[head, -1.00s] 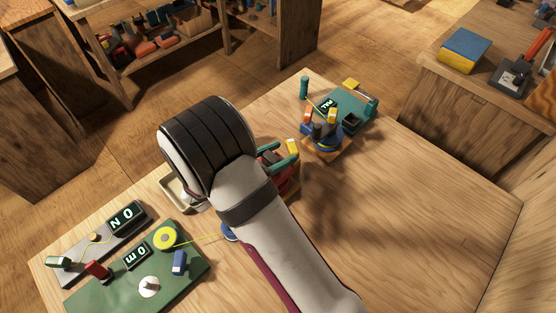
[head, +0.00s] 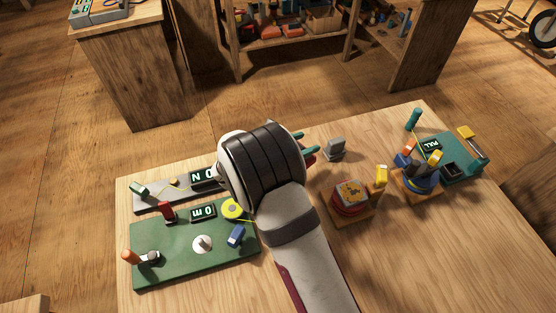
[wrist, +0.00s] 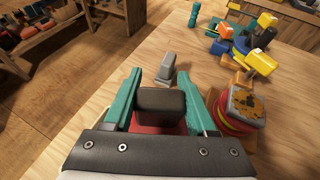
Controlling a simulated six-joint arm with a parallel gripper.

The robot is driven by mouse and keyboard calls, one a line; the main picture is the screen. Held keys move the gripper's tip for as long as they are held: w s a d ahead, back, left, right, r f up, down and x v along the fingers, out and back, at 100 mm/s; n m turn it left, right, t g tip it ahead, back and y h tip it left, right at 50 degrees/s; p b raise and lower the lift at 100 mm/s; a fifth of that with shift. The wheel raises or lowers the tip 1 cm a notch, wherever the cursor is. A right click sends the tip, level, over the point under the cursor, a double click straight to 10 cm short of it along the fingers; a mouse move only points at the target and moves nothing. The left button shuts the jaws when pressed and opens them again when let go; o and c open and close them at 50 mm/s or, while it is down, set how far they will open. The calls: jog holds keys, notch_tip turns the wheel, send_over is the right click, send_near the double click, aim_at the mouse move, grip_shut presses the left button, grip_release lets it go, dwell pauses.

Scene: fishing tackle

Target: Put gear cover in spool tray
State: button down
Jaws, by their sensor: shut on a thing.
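My gripper (head: 309,144) is partly hidden behind my arm in the head view. In the wrist view its teal fingers (wrist: 161,92) are shut on a dark, rounded block with red below it, which I take to be the gear cover (wrist: 162,102). A bit of red (head: 312,157) shows at the fingers in the head view. The held part is left of the round red unit (head: 350,203), whose square top (head: 351,190) has orange and dark markings; the unit is also at right in the wrist view (wrist: 242,108). I cannot see the spool tray now; my arm covers that area.
A small grey block (head: 335,149) stands just beyond my gripper. A blue reel unit (head: 417,180) and a teal station (head: 463,160) stand at right. The right front tabletop is clear.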

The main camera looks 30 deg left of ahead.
jog(key=a+f, duration=0.1)
jog(key=a, duration=0.1)
jog(key=a+f, duration=0.1)
jog(key=a, duration=0.1)
jog(key=a+f, duration=0.1)
jog(key=a, duration=0.1)
jog(key=shift+s+f, duration=0.35)
notch_tip(320, 180, down, 4)
jog(key=shift+a+f, duration=0.1)
jog(key=shift+a, duration=0.05)
jog(key=shift+f, duration=0.1)
jog(key=shift+c, duration=1)
grip_release()
